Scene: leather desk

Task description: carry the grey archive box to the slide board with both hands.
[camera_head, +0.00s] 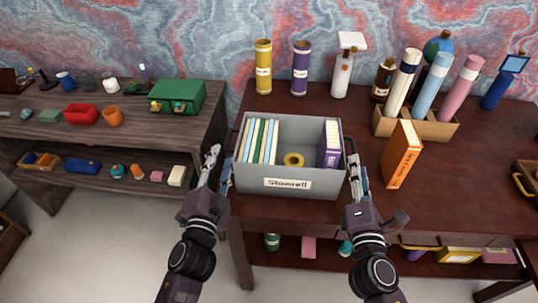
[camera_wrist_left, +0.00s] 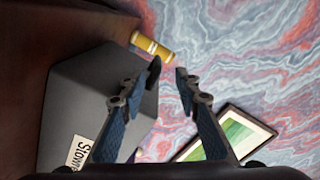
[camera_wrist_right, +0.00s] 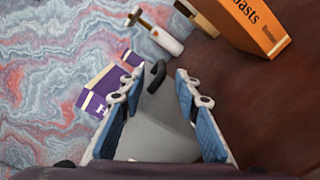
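The grey archive box (camera_head: 325,185) stands upright on the dark desk, its label facing me. It holds several books, a purple binder and a yellow tape roll. A dark handle sticks out at each side. My left gripper (camera_head: 218,163) is open at the box's left side; in the left wrist view the left handle (camera_wrist_left: 153,75) is close to one fingertip. My right gripper (camera_head: 358,168) is open at the right side; in the right wrist view the right handle (camera_wrist_right: 155,76) shows between the spread fingers. Neither is closed on a handle. I cannot identify the slide board.
An orange book (camera_head: 402,155) stands just right of the box, near my right gripper. Behind are a yellow tube (camera_head: 263,65), a purple tube (camera_head: 300,68) and a wooden rack (camera_head: 430,128) of rolls. A shelf (camera_head: 215,112) with small items stands left.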

